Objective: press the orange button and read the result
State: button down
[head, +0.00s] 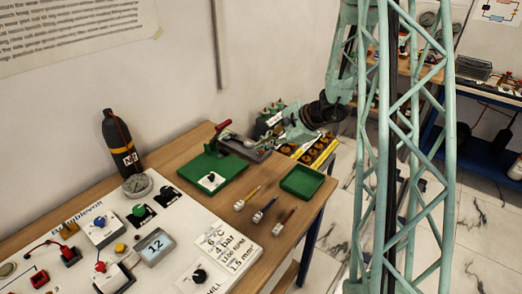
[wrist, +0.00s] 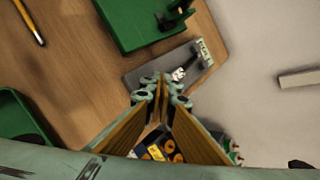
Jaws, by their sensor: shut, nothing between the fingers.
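A small yellow-orange button (head: 120,247) sits on the white panel (head: 185,225) in the head view, left of a grey display (head: 155,247) that reads 12. I cannot tell its exact shade. My gripper (head: 288,124) is at the far end of the wooden bench, well away from the button, above a grey base plate and near the green fixtures. In the wrist view my gripper (wrist: 162,84) is shut and empty, its tips over or beside the grey plate (wrist: 150,76). The button and the display are out of the wrist view.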

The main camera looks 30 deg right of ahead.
jog(key=shift+r, duration=0.9)
jog(key=shift+r+p, duration=0.1)
jog(key=shift+p, duration=0.2)
jog(key=shift+r+p, duration=1.1)
jog(key=shift+r, duration=1.35)
